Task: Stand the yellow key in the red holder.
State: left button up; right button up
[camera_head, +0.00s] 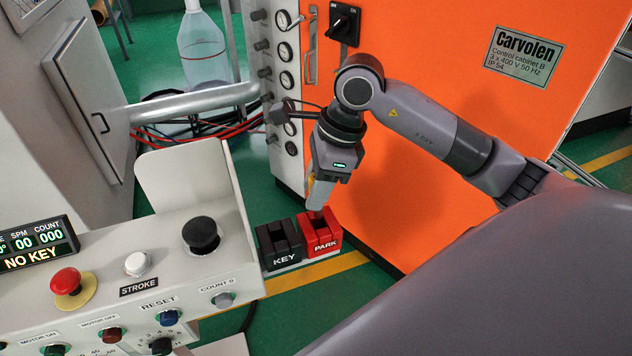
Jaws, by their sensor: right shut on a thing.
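The fingers hide the rest of the key. I cannot tell whether the key's lower end is inside the red holder's slot or just above it. My left gripper is not in view.
A control panel (130,240) with buttons and a display (38,246) reading NO KEY fills the lower left. A black knob (201,232) rises near the holders. An orange cabinet (480,130) stands close behind my right arm. Gauges (286,80) line its left side.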

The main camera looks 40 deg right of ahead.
aim_at(316, 217)
jog(key=shift+f+b, duration=0.45)
jog(key=shift+f, duration=0.45)
jog(key=shift+f+b, duration=0.6)
jog(key=shift+f, duration=0.4)
jog(key=shift+f+b, duration=0.5)
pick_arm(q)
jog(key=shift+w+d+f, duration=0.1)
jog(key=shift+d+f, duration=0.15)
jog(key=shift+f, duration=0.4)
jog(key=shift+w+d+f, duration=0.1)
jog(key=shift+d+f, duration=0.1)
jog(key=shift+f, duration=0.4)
pick_arm(e)
jog(key=shift+f, duration=0.15)
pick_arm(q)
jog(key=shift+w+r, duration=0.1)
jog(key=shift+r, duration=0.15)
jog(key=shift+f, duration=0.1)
pick_arm(e)
jog(key=o, duration=1.2)
jog(key=shift+c, duration=0.2)
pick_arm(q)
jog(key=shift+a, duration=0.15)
pick_arm(e)
jog(key=v, duration=0.7)
